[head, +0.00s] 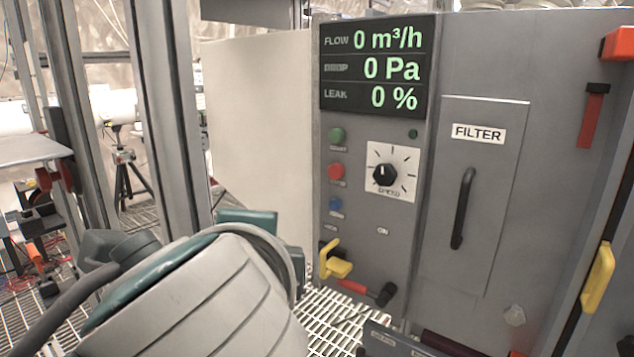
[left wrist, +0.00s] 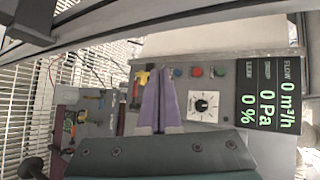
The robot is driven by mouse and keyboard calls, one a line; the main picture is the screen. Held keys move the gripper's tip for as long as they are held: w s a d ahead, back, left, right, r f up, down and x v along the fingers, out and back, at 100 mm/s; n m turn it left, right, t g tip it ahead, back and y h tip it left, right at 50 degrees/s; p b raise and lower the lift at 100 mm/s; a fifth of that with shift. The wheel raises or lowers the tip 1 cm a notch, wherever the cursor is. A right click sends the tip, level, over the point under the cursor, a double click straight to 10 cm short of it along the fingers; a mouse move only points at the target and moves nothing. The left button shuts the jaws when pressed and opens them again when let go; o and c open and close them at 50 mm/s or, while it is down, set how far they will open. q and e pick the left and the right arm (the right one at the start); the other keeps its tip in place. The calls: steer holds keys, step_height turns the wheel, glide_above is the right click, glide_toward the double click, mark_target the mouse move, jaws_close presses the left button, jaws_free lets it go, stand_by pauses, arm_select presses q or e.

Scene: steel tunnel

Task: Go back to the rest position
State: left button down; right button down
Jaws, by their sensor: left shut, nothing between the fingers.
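My left arm (head: 200,295) fills the lower left of the head view, and its gripper is hidden behind the arm there. In the left wrist view, the purple fingers of my left gripper (left wrist: 159,85) are together with nothing between them. They point toward the grey control cabinet (left wrist: 225,82); I cannot tell how far off it is. My right gripper is in neither view.
The grey cabinet (head: 480,60) has a display (head: 375,68), a dial (head: 386,174), a yellow handle (head: 335,262) and a filter door (head: 485,195). A metal post (head: 172,100) stands at the left. A tripod (head: 128,175) stands farther back on the grated floor.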

arm_select(q)
steer(key=s+a+f+n+g+p, duration=0.2)
steer(key=s+a+n+g, duration=0.15)
steer(key=s+n, duration=0.2)
steer(key=s+a+f+n+g+p, duration=0.2)
steer(key=s+a+n, duration=0.2)
steer(key=s, duration=0.3)
steer(key=s+a+r+n+g+h+p, duration=0.1)
steer(key=s+a+r+n+g+p, duration=0.2)
steer(key=s, duration=0.4)
steer(key=s+a+r+n+g+h+p, duration=0.1)
steer(key=s+a+n+p, duration=0.2)
steer(key=s, duration=0.5)
step_height(320, 180, up, 36)
steer(key=d+p, duration=0.1)
steer(key=p, duration=3.5)
steer(key=shift+w+d+n, duration=0.15)
steer(key=shift+w+n, duration=0.15)
steer(key=shift+n, duration=0.15)
